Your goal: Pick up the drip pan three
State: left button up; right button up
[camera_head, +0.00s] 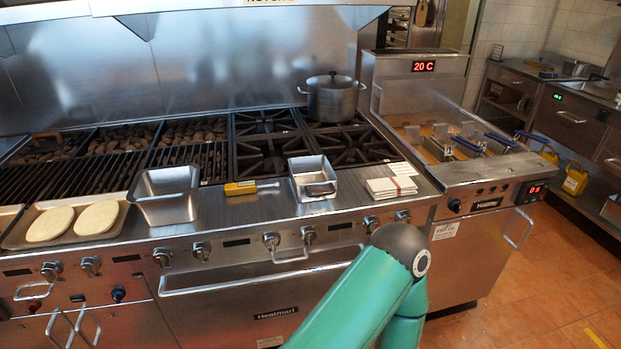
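No label marks which part is drip pan three, so I cannot tell it apart for sure. The stove front has small bar handles, one at the left (35,291) and one near the middle (290,257), both below the knobs. A deep steel pan (165,203) stands on the front ledge, and a smaller steel pan with a front handle (313,182) stands to its right. Neither of my grippers is in view. A green link of my arm rises from the bottom, right of centre, and covers part of the oven front.
A tray (122,215) with two pale flat pieces is at left. A yellow-handled tool (241,188) and folded cloths (391,188) lie on the ledge. A lidded pot (333,98) stands on the back burners.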

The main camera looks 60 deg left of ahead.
aim_at(313, 177)
jog(key=z, duration=0.1)
jog(key=i, duration=2.2)
jog(key=u, duration=2.75)
jog(key=k, duration=0.95)
jog(key=u, duration=0.1)
jog(key=i, duration=0.45)
jog(key=u, duration=0.05)
